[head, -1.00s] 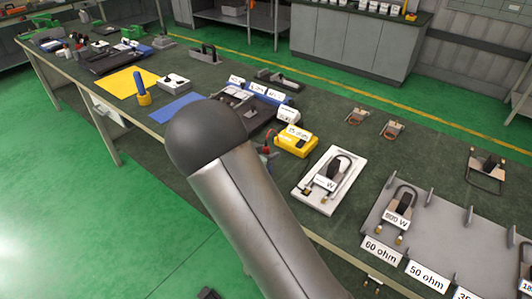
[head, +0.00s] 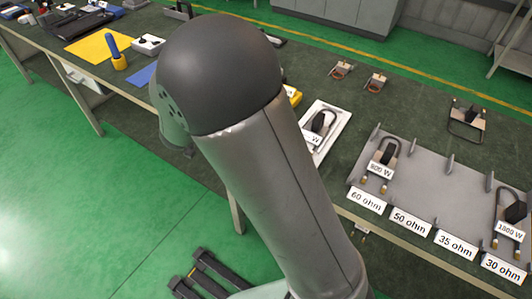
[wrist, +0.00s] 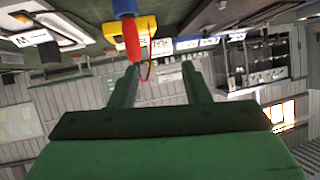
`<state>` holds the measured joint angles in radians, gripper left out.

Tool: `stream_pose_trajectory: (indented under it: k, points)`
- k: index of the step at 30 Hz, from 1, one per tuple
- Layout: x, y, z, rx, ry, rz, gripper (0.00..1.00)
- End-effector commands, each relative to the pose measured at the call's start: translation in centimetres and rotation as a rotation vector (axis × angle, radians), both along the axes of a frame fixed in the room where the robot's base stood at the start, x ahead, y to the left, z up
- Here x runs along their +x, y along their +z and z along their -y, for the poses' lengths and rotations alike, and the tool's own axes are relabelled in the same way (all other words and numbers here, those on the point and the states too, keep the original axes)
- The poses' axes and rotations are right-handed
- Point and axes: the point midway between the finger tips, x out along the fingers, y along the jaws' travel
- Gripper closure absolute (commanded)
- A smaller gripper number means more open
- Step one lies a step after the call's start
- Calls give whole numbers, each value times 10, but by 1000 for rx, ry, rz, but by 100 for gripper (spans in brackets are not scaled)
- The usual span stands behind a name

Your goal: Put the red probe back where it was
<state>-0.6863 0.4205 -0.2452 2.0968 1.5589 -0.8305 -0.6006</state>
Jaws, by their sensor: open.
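The red probe (wrist: 131,38) shows in the wrist view, in front of the yellow meter (wrist: 146,30), with a blue piece (wrist: 125,8) adjoining it. A thin red lead loops beside it. My gripper (wrist: 160,70) is open, with nothing visible between its two green fingers. The probe's lower end in the picture is close to the left fingertip; I cannot tell whether they touch. In the head view my arm hides the gripper and the probe, and only an edge of the yellow meter (head: 294,96) shows.
A white board with a heating element (head: 334,117) lies right of my arm. Further right is a grey rack (head: 425,180) with ohm labels and elements. A yellow sheet (head: 88,47) and a blue-and-yellow tool (head: 115,53) are at left.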

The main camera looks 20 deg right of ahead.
Motion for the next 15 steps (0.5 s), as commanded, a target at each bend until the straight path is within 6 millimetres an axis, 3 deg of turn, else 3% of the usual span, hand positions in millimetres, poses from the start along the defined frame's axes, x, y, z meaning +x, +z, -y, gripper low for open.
stream_pose_trajectory:
  k: [2,5,8,10,15]
  points:
    - [5,18,0,128,158,-2,57]
    - [-15,36,-11,279,410,-72,57]
    - [-68,43,-16,368,626,-229,57]
    - [-118,40,-8,386,730,-382,57]
    - [-238,25,42,334,779,-776,57]
